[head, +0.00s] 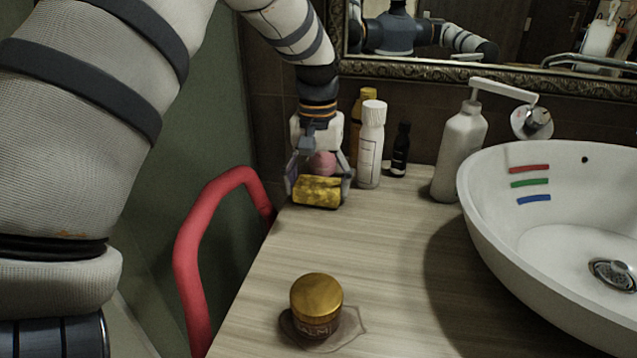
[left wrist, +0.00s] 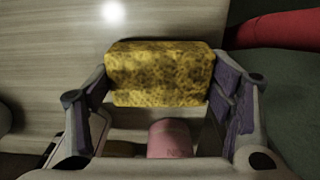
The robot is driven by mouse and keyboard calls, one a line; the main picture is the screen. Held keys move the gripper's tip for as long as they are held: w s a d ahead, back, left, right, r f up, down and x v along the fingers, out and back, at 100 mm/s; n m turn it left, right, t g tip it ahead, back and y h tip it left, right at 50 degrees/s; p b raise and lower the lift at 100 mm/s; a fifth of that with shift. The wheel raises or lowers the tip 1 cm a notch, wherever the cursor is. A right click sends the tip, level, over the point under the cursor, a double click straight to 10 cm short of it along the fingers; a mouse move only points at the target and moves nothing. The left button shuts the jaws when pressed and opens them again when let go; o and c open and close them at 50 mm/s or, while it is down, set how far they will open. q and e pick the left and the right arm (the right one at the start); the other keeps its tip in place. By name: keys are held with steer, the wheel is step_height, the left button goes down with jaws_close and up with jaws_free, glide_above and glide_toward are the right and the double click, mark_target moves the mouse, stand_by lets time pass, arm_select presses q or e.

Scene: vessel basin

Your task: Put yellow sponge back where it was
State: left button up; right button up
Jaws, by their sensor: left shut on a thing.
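The yellow sponge (head: 317,191) is at the back left of the wooden counter in the head view. My left gripper (head: 318,183) is shut on it, with one finger at each end. In the left wrist view the sponge (left wrist: 160,75) spans the gap between the two fingertips of my left gripper (left wrist: 160,85). I cannot tell whether the sponge touches the counter. A pink object (head: 322,163) is just behind the sponge; it also shows below the sponge in the left wrist view (left wrist: 170,139). My right gripper is not in view.
A white bottle (head: 371,145), an amber bottle (head: 366,100) and a small dark bottle (head: 400,150) stand right of the gripper. A soap dispenser (head: 460,145) and white basin (head: 545,225) are further right. A gold-lidded jar (head: 316,298) stands in front. A red rail (head: 190,255) runs left.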

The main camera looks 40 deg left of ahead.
mark_target(318, 184)
arm_select(q)
steer(key=shift+f, duration=0.1)
steer(key=o, duration=1.1)
step_height(318, 184, up, 12)
